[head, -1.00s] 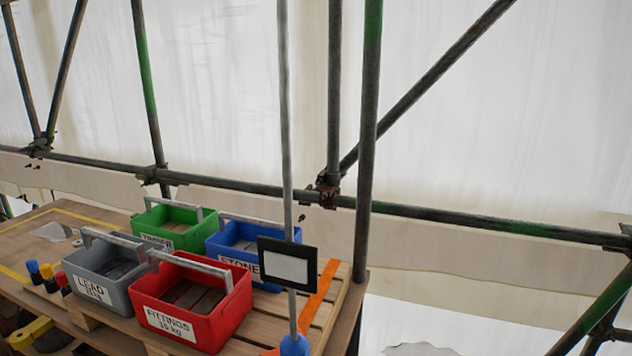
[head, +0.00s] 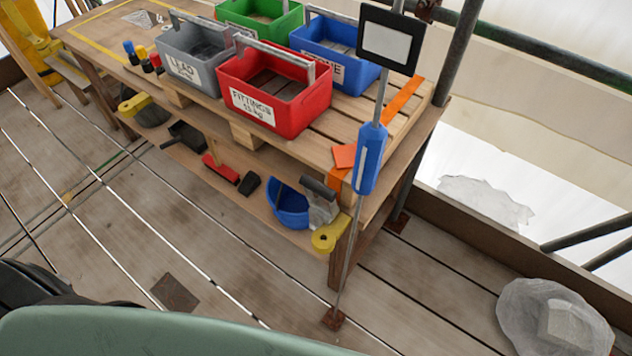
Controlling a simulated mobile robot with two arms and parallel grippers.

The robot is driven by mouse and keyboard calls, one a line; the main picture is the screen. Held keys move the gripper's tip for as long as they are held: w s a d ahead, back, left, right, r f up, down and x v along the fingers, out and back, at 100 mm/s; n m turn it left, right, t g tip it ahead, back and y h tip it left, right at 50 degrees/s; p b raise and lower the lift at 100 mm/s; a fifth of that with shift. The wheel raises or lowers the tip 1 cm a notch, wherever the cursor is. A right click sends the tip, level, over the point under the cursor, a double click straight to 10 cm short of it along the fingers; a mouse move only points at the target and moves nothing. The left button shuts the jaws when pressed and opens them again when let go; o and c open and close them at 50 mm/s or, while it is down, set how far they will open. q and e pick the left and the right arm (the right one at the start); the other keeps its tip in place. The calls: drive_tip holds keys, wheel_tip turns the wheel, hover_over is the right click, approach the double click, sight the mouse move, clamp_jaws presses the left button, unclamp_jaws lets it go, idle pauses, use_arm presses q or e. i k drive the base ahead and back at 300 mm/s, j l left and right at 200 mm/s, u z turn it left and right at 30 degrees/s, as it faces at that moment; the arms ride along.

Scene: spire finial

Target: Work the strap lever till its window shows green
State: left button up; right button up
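I cannot make out a strap lever or a green window in this view. Neither of my grippers shows in the head view.
A workbench (head: 215,113) carries red (head: 262,108), grey (head: 196,75), blue (head: 352,78) and green (head: 281,30) totes. At its near right corner, a thin pole bears a black-framed white panel (head: 389,42) and a blue handle-like body (head: 369,160). Plank floor (head: 110,210) in front is mostly clear.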

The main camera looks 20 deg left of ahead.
sight(310, 184)
drive_tip(key=i+j, duration=0.1)
drive_tip(key=j, duration=0.35)
drive_tip(key=i+j, duration=0.1)
drive_tip(key=j, duration=0.35)
drive_tip(key=i+j, duration=0.15)
drive_tip(key=j, duration=0.3)
